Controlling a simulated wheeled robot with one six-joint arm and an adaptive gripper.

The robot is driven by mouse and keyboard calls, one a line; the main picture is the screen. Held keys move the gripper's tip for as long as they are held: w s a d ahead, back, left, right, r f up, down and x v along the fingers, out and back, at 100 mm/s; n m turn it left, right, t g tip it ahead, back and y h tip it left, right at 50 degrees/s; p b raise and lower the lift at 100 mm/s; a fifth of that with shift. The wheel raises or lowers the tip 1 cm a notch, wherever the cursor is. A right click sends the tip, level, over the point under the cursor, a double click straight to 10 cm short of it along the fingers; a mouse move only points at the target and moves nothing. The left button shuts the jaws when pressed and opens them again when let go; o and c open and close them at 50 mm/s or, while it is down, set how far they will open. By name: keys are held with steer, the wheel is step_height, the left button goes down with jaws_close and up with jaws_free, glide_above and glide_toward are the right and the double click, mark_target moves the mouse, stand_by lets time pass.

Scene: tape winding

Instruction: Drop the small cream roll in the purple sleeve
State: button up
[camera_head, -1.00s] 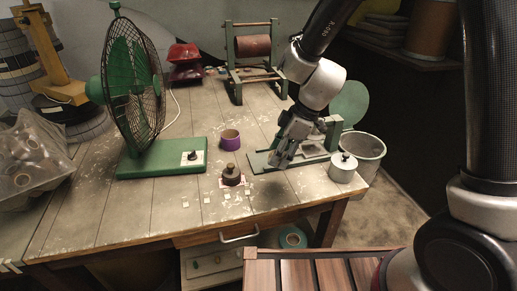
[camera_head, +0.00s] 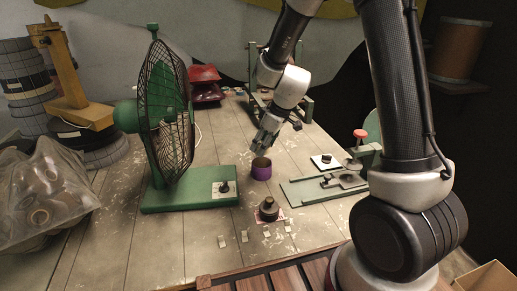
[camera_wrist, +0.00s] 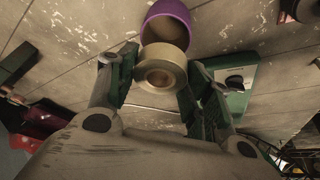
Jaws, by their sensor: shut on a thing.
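The small cream roll (camera_wrist: 152,84) is between the two fingers of my gripper (camera_wrist: 161,66) in the wrist view, with its hole facing the camera. My gripper is shut on it. The purple sleeve (camera_wrist: 178,9) shows just beyond the roll, its opening partly covered by it. In the head view the purple sleeve (camera_head: 261,173) stands upright on the table, and my gripper (camera_head: 262,148) is close above it. The roll is hard to make out in the head view. I cannot tell whether the roll touches the sleeve.
A green fan (camera_head: 165,115) on a green base stands left of the sleeve. A dark knobbed weight (camera_head: 268,209) sits in front of it, among small pale squares. A green bench fixture (camera_head: 325,187) lies to the right. Red trays (camera_head: 205,85) are behind.

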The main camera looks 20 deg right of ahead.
steer(key=shift+m, duration=0.4)
steer(key=shift+w+f, duration=0.1)
steer(key=shift+f, duration=2.05)
steer(key=shift+f, duration=0.1)
steer(key=o, duration=1.1)
steer(key=o, duration=0.4)
